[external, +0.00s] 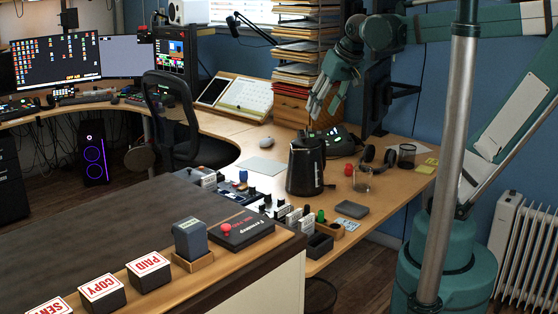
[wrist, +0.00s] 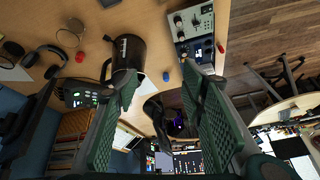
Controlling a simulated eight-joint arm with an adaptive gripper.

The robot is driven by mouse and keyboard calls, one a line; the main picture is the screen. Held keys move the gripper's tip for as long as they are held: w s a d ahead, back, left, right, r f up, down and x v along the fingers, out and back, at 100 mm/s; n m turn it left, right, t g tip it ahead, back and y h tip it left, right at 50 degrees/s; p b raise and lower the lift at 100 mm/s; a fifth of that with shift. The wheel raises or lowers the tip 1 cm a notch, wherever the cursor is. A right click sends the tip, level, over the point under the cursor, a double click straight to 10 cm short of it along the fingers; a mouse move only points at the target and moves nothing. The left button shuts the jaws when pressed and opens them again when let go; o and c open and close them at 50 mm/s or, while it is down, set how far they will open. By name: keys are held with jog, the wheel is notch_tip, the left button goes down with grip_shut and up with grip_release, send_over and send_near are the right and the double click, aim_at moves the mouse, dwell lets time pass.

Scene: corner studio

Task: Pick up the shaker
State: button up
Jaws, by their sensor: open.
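A tall dark vessel (external: 305,168) stands upright on the wooden desk; it is the likeliest shaker in view, though its shape also resembles a jug or kettle. In the wrist view the dark vessel (wrist: 128,54) shows upper centre-left, partly behind the left finger. My gripper (external: 322,103) is above the desk, higher than the vessel and slightly to its right in the external view. In the wrist view my gripper's (wrist: 162,104) two green ridged fingers are wide apart, with nothing held between them.
A black device with lit buttons (wrist: 86,94) lies close beside the vessel. A mouse (external: 266,142) lies behind.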

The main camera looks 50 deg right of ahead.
jog(key=w+d+r+m+g, duration=0.2)
jog(key=w+d+m, duration=0.2)
jog(key=w+d, duration=0.45)
jog(key=m+g+p, duration=0.3)
jog(key=m, duration=0.6)
send_over(349, 168)
jog(key=w, duration=0.1)
notch_tip(349, 168, down, 6)
jog(key=shift+y, duration=0.4)
jog(key=f, duration=0.8)
jog(key=d+f, duration=0.1)
jog(key=f, duration=1.7)
jog(key=shift+d+f, duration=0.2)
jog(key=shift+f, duration=0.15)
jog(key=shift+f+b, duration=0.55)
jog(key=shift+f, duration=0.75)
jog(key=shift+d+f+b, duration=0.1)
jog(key=shift+f+b, duration=0.65)
jog(key=shift+f, duration=1.85)
